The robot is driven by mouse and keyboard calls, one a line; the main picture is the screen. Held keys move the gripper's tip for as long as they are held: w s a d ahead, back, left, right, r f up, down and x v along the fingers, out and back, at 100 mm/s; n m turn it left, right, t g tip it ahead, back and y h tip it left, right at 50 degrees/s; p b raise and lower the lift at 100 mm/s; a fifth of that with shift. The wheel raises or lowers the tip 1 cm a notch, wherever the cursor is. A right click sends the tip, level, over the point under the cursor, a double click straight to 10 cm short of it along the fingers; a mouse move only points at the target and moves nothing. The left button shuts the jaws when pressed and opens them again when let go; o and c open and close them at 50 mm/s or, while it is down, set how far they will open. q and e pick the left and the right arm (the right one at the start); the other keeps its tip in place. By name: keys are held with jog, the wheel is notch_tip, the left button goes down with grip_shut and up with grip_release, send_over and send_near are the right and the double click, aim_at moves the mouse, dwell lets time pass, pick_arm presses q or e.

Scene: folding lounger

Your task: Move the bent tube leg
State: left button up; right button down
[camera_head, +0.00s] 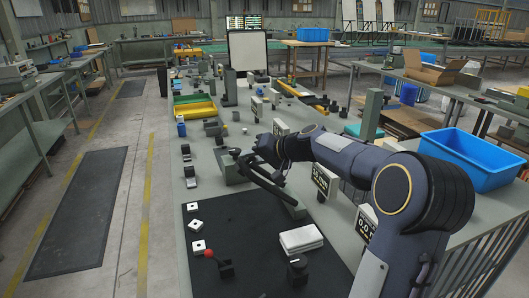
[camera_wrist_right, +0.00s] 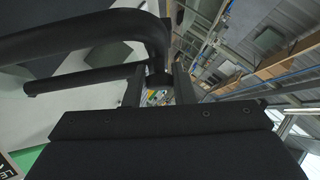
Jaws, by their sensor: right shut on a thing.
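The bent tube leg (camera_head: 277,190) is a dark curved tube in the middle of the head view, above the grey workbench (camera_head: 232,268). My right gripper (camera_head: 243,165) is at its far end, partly hidden by my own arm. In the right wrist view the black tube (camera_wrist_right: 85,37) bends round in front of the jaws. The right gripper (camera_wrist_right: 160,82) is shut on it there, with a finger on each side. Whether the tube's lower end touches the bench is unclear. My left gripper is in neither view.
A black mat (camera_head: 230,232) holds white blocks, a red-knobbed lever (camera_head: 210,254) and a white stack (camera_head: 301,238). A blue bin (camera_head: 478,155) stands at right. Small dark parts and a yellow tray (camera_head: 195,108) lie farther along the bench. The aisle (camera_head: 82,215) at left is clear.

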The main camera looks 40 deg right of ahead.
jog(key=a+f+h, duration=0.1)
jog(key=a+f, duration=0.1)
jog(key=f, duration=0.2)
jog(key=w+a+f+n+g+h, duration=0.1)
jog(key=a+f, duration=0.2)
jog(key=f, duration=0.1)
jog(key=w+a+f+n+g+h, duration=0.1)
jog(key=a+f, duration=0.1)
jog(key=f, duration=0.3)
jog(key=shift+w+a+b, duration=0.1)
jog(key=shift+a+b, duration=0.2)
jog(key=shift+b, duration=0.05)
jog(key=shift+a+f+b, duration=0.15)
jog(key=shift+f+b, duration=0.4)
jog(key=shift+f, duration=0.05)
jog(key=shift+a+f, duration=0.1)
jog(key=shift+a, duration=0.1)
jog(key=c, duration=1.4)
grip_release()
jog(key=shift+o, duration=0.8)
jog(key=shift+w, duration=0.1)
jog(key=shift+d, duration=0.2)
